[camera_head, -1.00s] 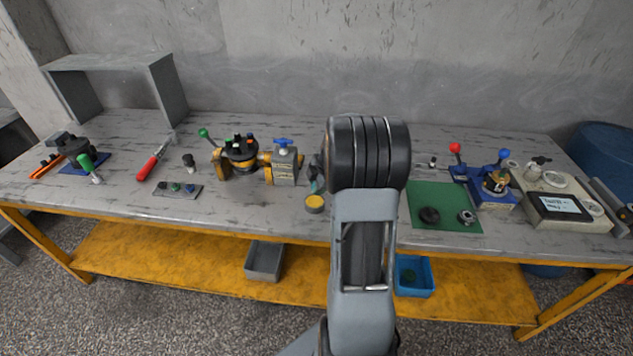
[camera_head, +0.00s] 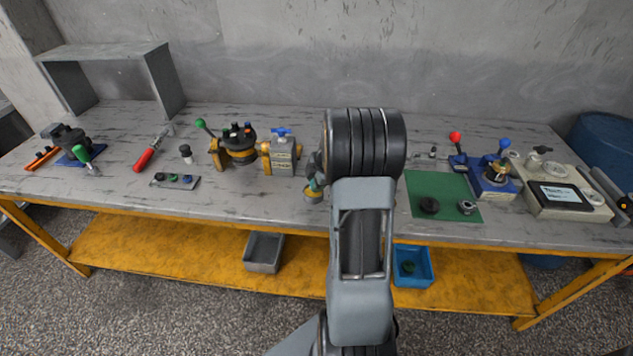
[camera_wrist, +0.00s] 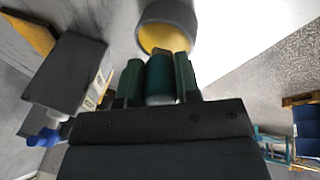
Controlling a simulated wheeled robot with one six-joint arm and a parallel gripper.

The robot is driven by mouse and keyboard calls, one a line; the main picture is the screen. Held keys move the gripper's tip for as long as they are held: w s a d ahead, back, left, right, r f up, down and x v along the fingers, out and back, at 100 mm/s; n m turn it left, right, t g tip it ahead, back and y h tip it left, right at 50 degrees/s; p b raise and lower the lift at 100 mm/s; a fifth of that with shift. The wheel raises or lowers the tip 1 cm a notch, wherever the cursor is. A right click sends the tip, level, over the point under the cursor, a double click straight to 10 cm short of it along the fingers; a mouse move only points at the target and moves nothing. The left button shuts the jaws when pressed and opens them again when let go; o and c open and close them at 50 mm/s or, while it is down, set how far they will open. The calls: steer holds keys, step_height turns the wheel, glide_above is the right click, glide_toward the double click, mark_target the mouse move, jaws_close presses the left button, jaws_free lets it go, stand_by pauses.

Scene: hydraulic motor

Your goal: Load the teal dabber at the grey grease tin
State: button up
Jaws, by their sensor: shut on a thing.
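My gripper (camera_wrist: 158,72) is shut on the teal dabber (camera_wrist: 159,82), which sits between its two dark green fingers in the wrist view. The grey grease tin (camera_wrist: 178,15), with yellow grease inside, lies just beyond the fingertips. The dabber's tip overlaps the tin's opening; I cannot tell whether it touches the grease. In the head view the tin (camera_head: 312,198) stands near the front edge of the bench, with my gripper (camera_head: 316,184) right over it and partly hiding it. My arm hides much of the gripper there.
A beige valve block with a blue handle (camera_head: 282,150) and a black-topped motor (camera_head: 238,145) stand just left of the tin. A green mat (camera_head: 428,187) with small parts lies to the right. Bins (camera_head: 264,252) rest on the yellow shelf below.

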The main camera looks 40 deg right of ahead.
steer(key=shift+f+b, duration=0.55)
steer(key=shift+b, duration=0.15)
stand_by(0.6)
steer(key=shift+s+a+f+b, duration=0.1)
steer(key=shift+s+f+b, duration=0.1)
steer(key=shift+b, duration=0.35)
stand_by(2.0)
steer(key=shift+w+r+p, duration=0.15)
steer(key=shift+r+p, duration=1.25)
steer(key=shift+r, duration=2.3)
